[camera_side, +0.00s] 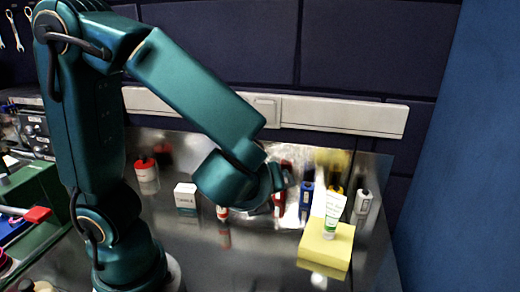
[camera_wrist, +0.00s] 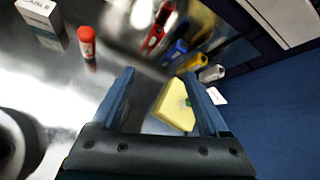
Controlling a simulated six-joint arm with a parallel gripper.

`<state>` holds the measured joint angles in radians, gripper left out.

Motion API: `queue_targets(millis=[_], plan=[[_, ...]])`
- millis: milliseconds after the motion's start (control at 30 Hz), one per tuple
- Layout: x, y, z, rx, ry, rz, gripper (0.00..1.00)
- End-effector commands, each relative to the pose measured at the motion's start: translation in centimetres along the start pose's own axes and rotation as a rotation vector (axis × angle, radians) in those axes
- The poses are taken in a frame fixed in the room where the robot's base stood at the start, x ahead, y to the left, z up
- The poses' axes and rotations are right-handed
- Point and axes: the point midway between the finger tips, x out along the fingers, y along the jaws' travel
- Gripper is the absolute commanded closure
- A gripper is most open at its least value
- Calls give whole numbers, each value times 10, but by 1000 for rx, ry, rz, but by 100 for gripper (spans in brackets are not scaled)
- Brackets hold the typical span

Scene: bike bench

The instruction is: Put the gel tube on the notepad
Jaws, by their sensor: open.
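The gel tube (camera_side: 334,212), white with green print and a green cap, stands upright, cap down, on the yellow notepad (camera_side: 325,248) in the side view. The notepad (camera_wrist: 172,105) also shows between my fingers in the wrist view. There the green cap and a white end of the tube (camera_wrist: 217,96) show on either side of my right-hand finger, which hides its middle. My gripper (camera_wrist: 160,82) is open with nothing between its fingers. In the side view its fingers are mostly hidden behind my wrist, left of the tube and apart from it.
A white box (camera_side: 185,198) and a red-capped bottle (camera_wrist: 87,42) stand left of the notepad. Red, blue, yellow and grey items (camera_side: 362,202) stand in a row behind it. A wall rail (camera_side: 345,117) runs behind, and a blue panel (camera_side: 460,160) is at right.

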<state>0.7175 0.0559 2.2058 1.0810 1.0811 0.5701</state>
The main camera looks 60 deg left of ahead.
Motion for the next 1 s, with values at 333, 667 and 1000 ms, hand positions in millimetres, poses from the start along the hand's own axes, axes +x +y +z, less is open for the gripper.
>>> queue_targets(millis=[333, 667, 1000], plan=[[-48, 72, -4, -1381, 280, 462, 22], [-76, 54, -9, -2000, 427, 579, 22], [-77, 53, -9, -2002, 434, 581, 0]])
